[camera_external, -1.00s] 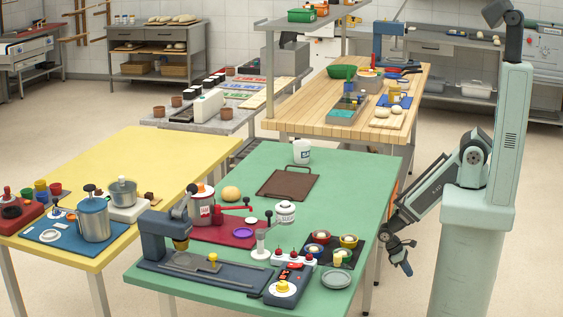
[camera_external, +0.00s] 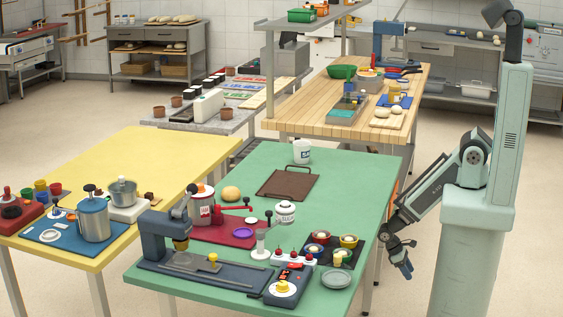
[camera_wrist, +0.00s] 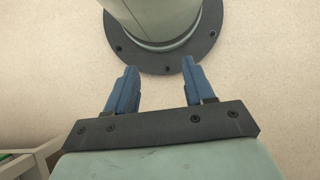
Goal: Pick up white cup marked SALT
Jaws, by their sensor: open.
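A white cup (camera_external: 301,152) with dark lettering, too small to read fully, stands upright near the far edge of the green table (camera_external: 345,180). My gripper (camera_external: 405,271) hangs low beside the right edge of the green table, well away from both. In the wrist view my gripper (camera_wrist: 156,80) has its two blue fingers apart with nothing between them. The cup is not in the wrist view.
A brown tray (camera_external: 270,184) lies just in front of the cup. A blue press (camera_external: 153,235), a red mat (camera_external: 225,236) and a dark mat with small bowls (camera_external: 348,242) crowd the near half. The table's right edge lies between my gripper and its top.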

